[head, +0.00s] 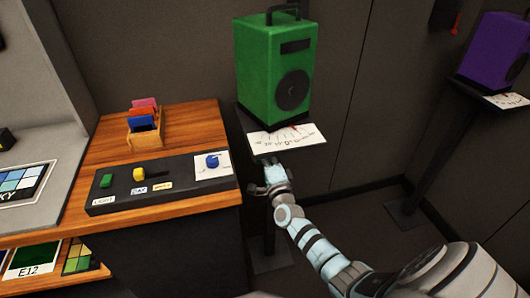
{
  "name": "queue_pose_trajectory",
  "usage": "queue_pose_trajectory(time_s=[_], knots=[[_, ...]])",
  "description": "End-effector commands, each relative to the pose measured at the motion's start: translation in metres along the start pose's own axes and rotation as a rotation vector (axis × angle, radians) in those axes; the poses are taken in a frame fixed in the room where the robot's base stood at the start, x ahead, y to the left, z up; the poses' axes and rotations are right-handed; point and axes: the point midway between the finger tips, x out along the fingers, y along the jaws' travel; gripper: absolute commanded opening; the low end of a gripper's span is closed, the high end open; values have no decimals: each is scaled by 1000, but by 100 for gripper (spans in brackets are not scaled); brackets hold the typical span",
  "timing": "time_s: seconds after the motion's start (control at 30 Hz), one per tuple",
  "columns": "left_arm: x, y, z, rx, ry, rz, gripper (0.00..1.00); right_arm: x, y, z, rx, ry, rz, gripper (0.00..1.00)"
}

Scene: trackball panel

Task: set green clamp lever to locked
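A green box (272,68) with a round black dial or speaker face stands upright on a small dark stand. A black bar (283,10) sits on its top; I cannot tell whether it is a handle or the clamp lever. No locked mark is readable. A white scale card (287,140) with a red needle lies at the box's front foot. My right gripper (260,174) is just below the card's left part, apart from the box, its fingers spread and apparently empty. My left gripper is not in view.
A wooden desk (198,120) at the left carries a black panel (160,190) with a green slider (106,181), a yellow slider (139,174) and a blue knob (212,161). A card holder (146,132) stands behind it. A purple box (493,52) stands at the far right.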

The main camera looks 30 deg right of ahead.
Motion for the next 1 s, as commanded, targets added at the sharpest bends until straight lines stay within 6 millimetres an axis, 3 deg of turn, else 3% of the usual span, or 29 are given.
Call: queue_pose_trajectory(time_s=[0.83, 0.87, 0.9, 1.0], knots=[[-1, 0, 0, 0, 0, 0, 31, 2, -5, 0, 15, 4, -11, 0], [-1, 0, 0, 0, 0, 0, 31, 2, -5, 0, 15, 4, -11, 15], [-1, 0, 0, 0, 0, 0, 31, 2, -5, 0, 15, 4, -10, 22], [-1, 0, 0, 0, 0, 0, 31, 2, -4, 0, 15, 4, -8, 30]])
